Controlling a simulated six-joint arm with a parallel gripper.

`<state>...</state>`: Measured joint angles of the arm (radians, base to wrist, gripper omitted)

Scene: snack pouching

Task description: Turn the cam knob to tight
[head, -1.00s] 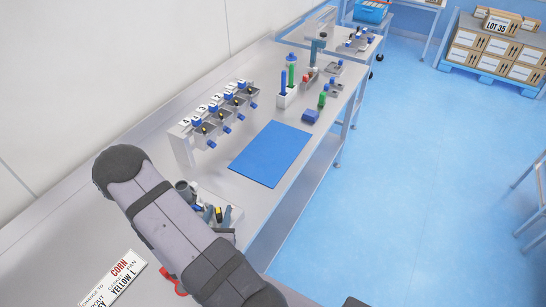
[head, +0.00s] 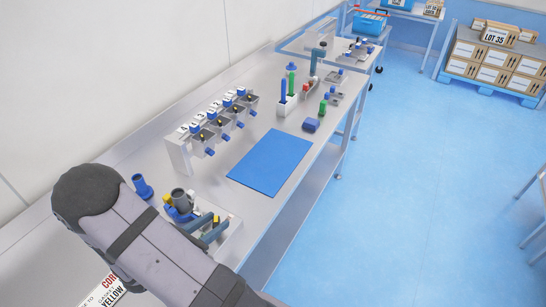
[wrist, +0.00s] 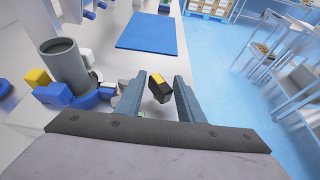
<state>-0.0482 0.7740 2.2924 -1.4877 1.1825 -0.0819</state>
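A small black knob with a yellow mark (wrist: 160,88), which looks like the cam knob, shows in the wrist view between the two fingers of my gripper (wrist: 160,80). The fingers stand apart on either side of it, with narrow gaps; contact is not clear. A grey tube (wrist: 66,66) stands to its left beside blue and yellow parts. In the head view my gripper (head: 207,229) is over the tray-like fixture (head: 236,222) by the grey tube (head: 180,196). My arm hides part of the fixture. The knob's setting cannot be read.
A blue mat (head: 270,162) lies flat and empty on the bench. A row of dispensers (head: 222,122) stands behind it. A blue cylinder (head: 142,186) stands behind the fixture. A white holder (head: 288,104) with blue and green sticks is farther along.

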